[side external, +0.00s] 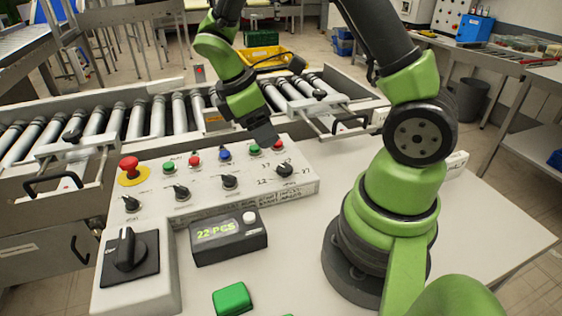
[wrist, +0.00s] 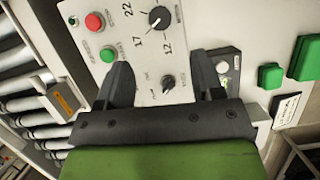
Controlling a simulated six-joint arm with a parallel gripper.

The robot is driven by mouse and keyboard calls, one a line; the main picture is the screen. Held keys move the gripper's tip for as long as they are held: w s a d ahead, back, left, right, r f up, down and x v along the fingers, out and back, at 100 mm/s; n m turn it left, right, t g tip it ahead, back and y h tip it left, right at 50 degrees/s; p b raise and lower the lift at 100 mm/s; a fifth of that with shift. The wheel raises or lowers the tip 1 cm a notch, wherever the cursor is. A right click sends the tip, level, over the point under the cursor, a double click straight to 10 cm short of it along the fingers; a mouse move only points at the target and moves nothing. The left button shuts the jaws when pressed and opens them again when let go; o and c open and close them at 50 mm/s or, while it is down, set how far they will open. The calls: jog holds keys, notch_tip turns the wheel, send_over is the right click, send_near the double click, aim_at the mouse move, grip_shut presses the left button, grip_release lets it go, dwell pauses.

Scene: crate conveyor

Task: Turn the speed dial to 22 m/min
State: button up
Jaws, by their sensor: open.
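The speed dial (side external: 285,170) is a black knob at the right end of the white control panel, with 12, 17 and more numbers around it. In the wrist view the dial (wrist: 158,18) is near the top edge, with 22, 17 and 12 beside it. Its pointer seems to face about 17, but it is small. My gripper (side external: 264,138) is above the panel's back edge, behind the dial. In the wrist view my gripper (wrist: 161,62) is open and empty. The dial lies beyond its fingertips, and another black knob (wrist: 168,82) shows between the fingers.
A display box (side external: 228,236) reading "22 PCS" stands in front of the panel. A red emergency button (side external: 130,170), a large rotary switch (side external: 128,250) and several small knobs and coloured buttons are to the left. A roller conveyor (side external: 160,115) runs behind. A green block (side external: 232,299) lies in front.

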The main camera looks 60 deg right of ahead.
aim_at(284, 167)
jog(key=x, duration=1)
jog(key=shift+c, duration=0.2)
jog(key=shift+r, duration=0.1)
jog(key=c, duration=0.9)
